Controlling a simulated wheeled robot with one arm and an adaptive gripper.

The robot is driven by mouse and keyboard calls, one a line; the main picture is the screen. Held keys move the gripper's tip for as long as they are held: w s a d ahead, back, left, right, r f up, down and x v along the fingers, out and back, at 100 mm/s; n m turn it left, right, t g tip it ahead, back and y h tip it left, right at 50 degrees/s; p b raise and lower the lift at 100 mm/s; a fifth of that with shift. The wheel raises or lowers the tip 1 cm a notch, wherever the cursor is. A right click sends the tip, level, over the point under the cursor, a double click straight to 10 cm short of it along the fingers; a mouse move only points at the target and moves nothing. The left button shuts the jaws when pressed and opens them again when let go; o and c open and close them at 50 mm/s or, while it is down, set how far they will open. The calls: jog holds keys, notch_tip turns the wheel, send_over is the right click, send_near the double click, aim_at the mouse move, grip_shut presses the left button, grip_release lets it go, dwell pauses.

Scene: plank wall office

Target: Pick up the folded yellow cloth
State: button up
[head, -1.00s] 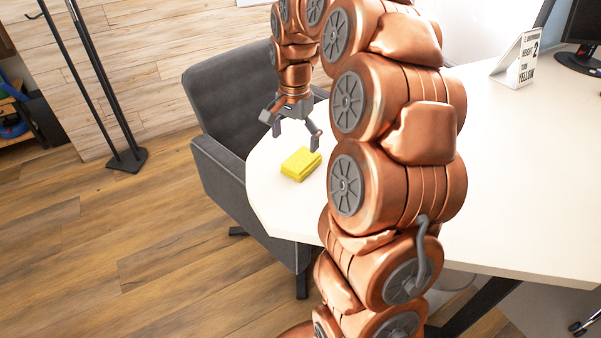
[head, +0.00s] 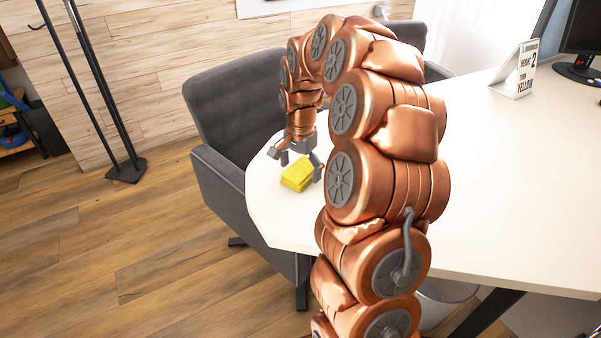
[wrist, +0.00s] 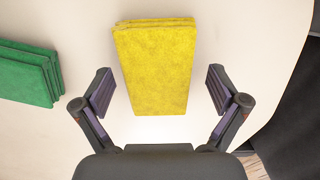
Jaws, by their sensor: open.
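The folded yellow cloth (head: 297,174) lies on the white table (head: 262,212) near its rounded left end. In the wrist view the cloth (wrist: 157,68) is a thick layered rectangle with its near end reaching between the finger pads. My gripper (head: 298,163) is low over the table just behind the cloth. In the wrist view my gripper (wrist: 160,92) is open, with one finger on each side of the cloth and a gap on both sides. The pads do not touch it.
A folded green cloth (wrist: 27,74) lies left of the yellow one in the wrist view. A dark grey armchair (head: 235,110) stands against the table's left end. A sign (head: 517,70) and a monitor (head: 582,38) stand at the far right. The table's right part is clear.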

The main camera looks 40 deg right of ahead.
aim_at(300, 168)
jog(key=shift+c, duration=0.4)
jog(key=c, duration=1.1)
notch_tip(300, 168, up, 10)
jog(key=shift+c, duration=0.3)
